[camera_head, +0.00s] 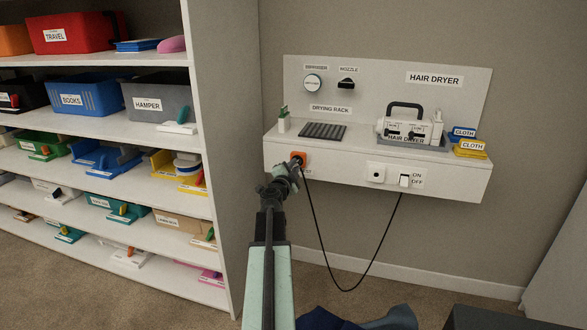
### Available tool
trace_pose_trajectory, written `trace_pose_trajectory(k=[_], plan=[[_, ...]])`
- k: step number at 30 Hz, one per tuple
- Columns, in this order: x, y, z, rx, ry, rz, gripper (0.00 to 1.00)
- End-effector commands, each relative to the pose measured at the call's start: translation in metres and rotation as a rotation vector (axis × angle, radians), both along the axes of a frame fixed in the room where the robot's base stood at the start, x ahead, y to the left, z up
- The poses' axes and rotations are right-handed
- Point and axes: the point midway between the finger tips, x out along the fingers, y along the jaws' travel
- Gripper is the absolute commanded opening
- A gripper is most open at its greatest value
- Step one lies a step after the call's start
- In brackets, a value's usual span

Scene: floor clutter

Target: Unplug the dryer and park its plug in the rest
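The hair dryer (408,129) is a white body with a dark handle, lying in a grey tray on the white wall shelf. A white socket (377,173) with a dark centre and an ON/OFF switch (404,181) are on the shelf's front face. An orange fitting (298,157) is on the same face at left, with a partly hidden label beside it. My gripper (291,170) is right at this fitting and covers its lower part. A black cord (322,253) hangs in a loop from beside my gripper to below the switch. The plug is hidden or too small to tell, and so is the finger opening.
A drying rack (323,131) and blue and yellow cloth holders (471,146) are on the shelf top. A shelving unit (214,150) full of bins stands close on the left. The space below the wall shelf is free except for the cord.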

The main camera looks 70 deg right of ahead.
Motion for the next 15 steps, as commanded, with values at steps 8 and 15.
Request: trace_pose_trajectory(k=[8,15], plan=[[-0.0001,0.0003,0.0000,0.000,0.000,0.000,0.38],[-0.0010,0.0099,0.0000,0.000,0.000,0.000,0.38]])
